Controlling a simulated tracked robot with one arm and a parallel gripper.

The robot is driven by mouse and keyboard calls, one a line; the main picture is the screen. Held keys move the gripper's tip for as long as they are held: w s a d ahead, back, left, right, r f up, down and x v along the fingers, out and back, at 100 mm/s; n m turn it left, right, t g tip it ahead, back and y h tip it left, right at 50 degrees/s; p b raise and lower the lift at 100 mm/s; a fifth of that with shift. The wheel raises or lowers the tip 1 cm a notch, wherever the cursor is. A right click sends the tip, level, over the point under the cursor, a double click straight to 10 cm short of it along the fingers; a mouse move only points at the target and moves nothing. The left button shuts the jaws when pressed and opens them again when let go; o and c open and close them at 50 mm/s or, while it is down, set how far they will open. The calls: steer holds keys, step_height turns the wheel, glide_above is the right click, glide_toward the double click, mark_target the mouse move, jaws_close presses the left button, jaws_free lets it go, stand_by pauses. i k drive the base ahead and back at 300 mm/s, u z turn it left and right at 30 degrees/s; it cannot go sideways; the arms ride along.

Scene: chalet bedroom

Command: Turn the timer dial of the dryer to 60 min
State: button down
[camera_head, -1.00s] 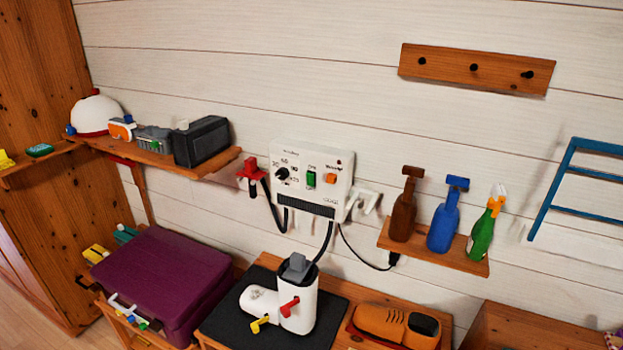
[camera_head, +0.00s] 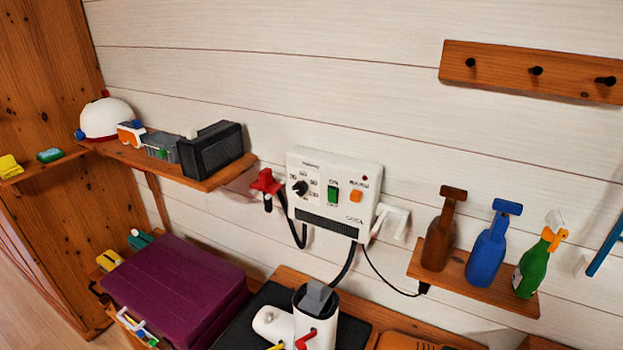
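The dryer's white control box (camera_head: 332,193) is fixed to the plank wall near the middle of the view. Its black timer dial (camera_head: 300,188) is at the left of the front face, with small markings around it that are too small to read surely. A green switch (camera_head: 333,194) and an orange button (camera_head: 356,196) are to its right, with a dark vent (camera_head: 326,223) below. A red clip-like part (camera_head: 265,182) is left of the box, with a black hose looping under it. My gripper does not show, and nothing touches the dial.
A left shelf (camera_head: 215,181) holds a black box (camera_head: 211,150) and a white helmet (camera_head: 104,119). A right shelf (camera_head: 475,291) bears a brown, a blue and a green bottle. Below stand a purple case (camera_head: 172,290) and a white boot-like object (camera_head: 316,318). Wall before the box is open.

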mark_target(301, 188)
steer(key=i, duration=0.6)
steer(key=u, duration=0.55)
steer(key=k, duration=1.35)
steer(key=u, duration=0.7)
steer(key=i, duration=0.9)
steer(key=z, duration=0.35)
steer(key=i, duration=1.2)
steer(key=z, duration=0.7)
